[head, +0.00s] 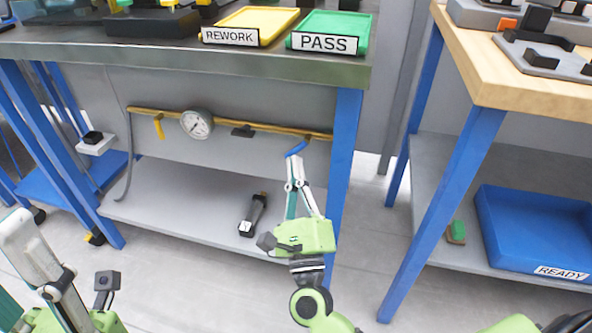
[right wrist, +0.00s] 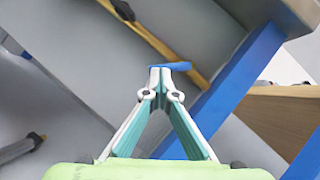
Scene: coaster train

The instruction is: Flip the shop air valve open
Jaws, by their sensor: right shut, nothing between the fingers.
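A yellow air pipe (head: 270,127) runs along the panel under the left bench. A small blue lever (head: 296,149) sits at its right part, angled to the pipe. The lever also shows in the right wrist view (right wrist: 176,66), at the fingertips. My right gripper (head: 293,160) is shut and empty, its tips pointing up at the lever. They look touching or very close; I cannot tell which. A yellow lever (head: 158,127) hangs down at the pipe's left. My left gripper (head: 22,232) is partly in view at the lower left, away from the pipe; its opening is unclear.
A pressure gauge (head: 196,124) and a dark fitting (head: 242,131) are on the pipe. A blue bench leg (head: 343,150) stands close right of my right gripper. A dark tool (head: 252,215) lies on the lower shelf (head: 180,205). A blue bin (head: 535,230) is at the right.

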